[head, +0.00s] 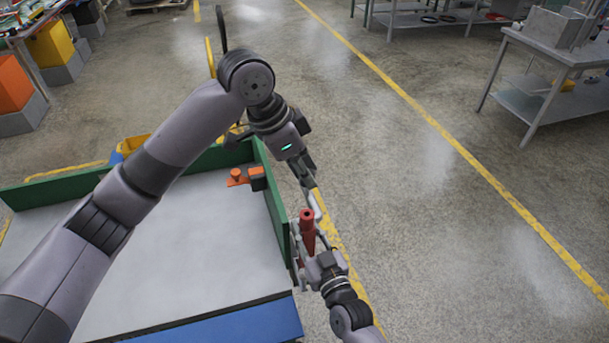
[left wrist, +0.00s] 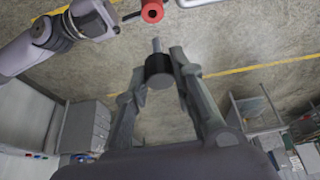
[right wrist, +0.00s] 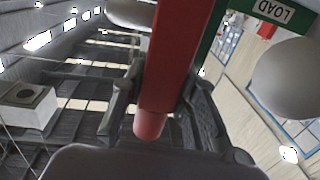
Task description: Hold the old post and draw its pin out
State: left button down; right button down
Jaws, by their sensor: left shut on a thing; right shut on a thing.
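The red post (head: 307,230) stands roughly upright beside the green-edged bench, with my right gripper (head: 306,252) shut around it. In the right wrist view the post (right wrist: 178,60) runs between both fingers, its lower end showing below them. My left gripper (head: 309,190) is above the post with its fingers pointing down. In the left wrist view it is shut on the black head of a pin (left wrist: 159,66), whose grey shaft points toward the post. The post's end (left wrist: 152,11) shows a dark hole, and a gap of floor shows between it and the shaft tip.
A bench top (head: 190,245) with green edge walls is at left, a blue strip (head: 250,322) at its front. An orange and black part (head: 257,178) and a small orange part (head: 236,177) sit in its far corner. Open floor (head: 440,220) lies to the right; a metal table (head: 550,90) stands beyond.

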jog(key=c, duration=1.2)
grip_release()
jog(key=shift+s, duration=0.1)
jog(key=v, duration=1.2)
jog(key=shift+f, duration=0.1)
